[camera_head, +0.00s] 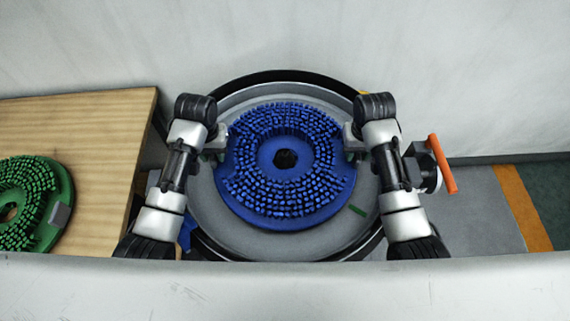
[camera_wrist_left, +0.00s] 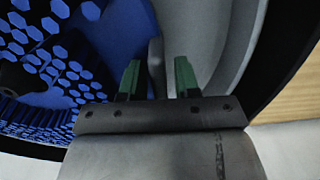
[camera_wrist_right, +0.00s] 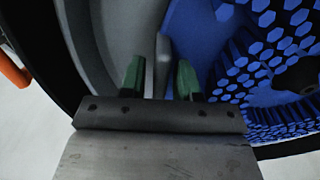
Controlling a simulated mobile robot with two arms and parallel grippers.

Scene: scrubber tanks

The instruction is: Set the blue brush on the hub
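The blue brush (camera_head: 236,165) is a round disc, bristles up, with a dark centre hole. It lies on or just over the round grey deck (camera_head: 300,245); any gap is not clear. No hub can be made out in the dark hole. My left gripper (camera_head: 219,141) is at the brush's left edge. In the left wrist view its green fingers (camera_wrist_left: 157,80) stand open around a grey tab (camera_wrist_left: 156,66), with gaps beside it. My right gripper (camera_head: 350,143) is at the right edge. In the right wrist view its fingers (camera_wrist_right: 160,78) stand apart around another grey tab (camera_wrist_right: 162,62), close to the right finger.
A green brush (camera_head: 62,195) with a grey tab lies on a wooden table (camera_head: 110,125) at left. A dark rim (camera_head: 280,76) surrounds the deck. An orange handle (camera_head: 442,163) stands right of my right arm. A pale wall (camera_head: 300,35) is behind, and a pale edge (camera_head: 290,285) crosses the front.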

